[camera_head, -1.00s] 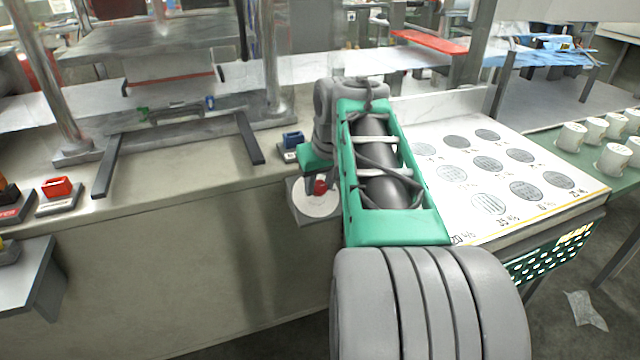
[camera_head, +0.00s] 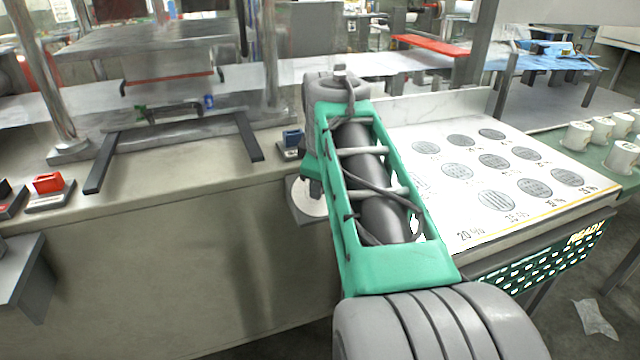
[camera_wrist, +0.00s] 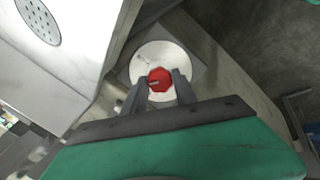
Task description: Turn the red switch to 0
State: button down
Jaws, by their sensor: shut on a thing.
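The red switch (camera_wrist: 160,80) is a small red knob in the middle of a round white dial (camera_wrist: 146,56) on a grey square plate. In the wrist view my gripper (camera_wrist: 160,87) has one finger on each side of the red knob and is shut on it. Markings on the dial are too small to read. In the head view the dial (camera_head: 309,200) shows on the front of the counter, and my arm hides the knob and the fingertips.
A red block (camera_head: 48,183) sits at the counter's left. A white board with grey discs (camera_head: 450,215) lies to the right of my arm. White cups (camera_head: 577,136) stand farther right.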

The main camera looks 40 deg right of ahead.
jog(key=n, duration=0.3)
jog(key=shift+n, duration=0.3)
jog(key=shift+s+n+t+h, duration=0.1)
jog(key=shift+n+t+h, duration=0.25)
jog(key=shift+n, duration=1.55)
jog(key=c, duration=1)
grip_release()
jog(key=p+v, duration=0.2)
jog(key=v, duration=0.5)
jog(key=shift+s+r, duration=0.2)
jog(key=shift+r, duration=0.1)
jog(key=shift+a, duration=0.1)
